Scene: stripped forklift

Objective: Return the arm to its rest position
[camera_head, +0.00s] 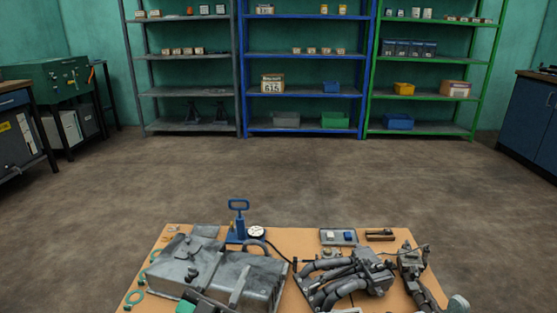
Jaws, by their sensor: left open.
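My left gripper (210,296) shows at the bottom edge, dark with a green mark, over the front of a grey metal box-like part (258,278) on the workbench. Its jaws are open and I see nothing held in them. Its lower part is cut off by the frame, and whether it touches the grey part is unclear.
The tan bench top (290,238) holds a blue hand pump (238,222) with a round gauge (257,232), a dark pipe assembly (350,275), a small tray (338,237) and green rings (134,298). Open floor (280,180) lies beyond, before shelves (310,130).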

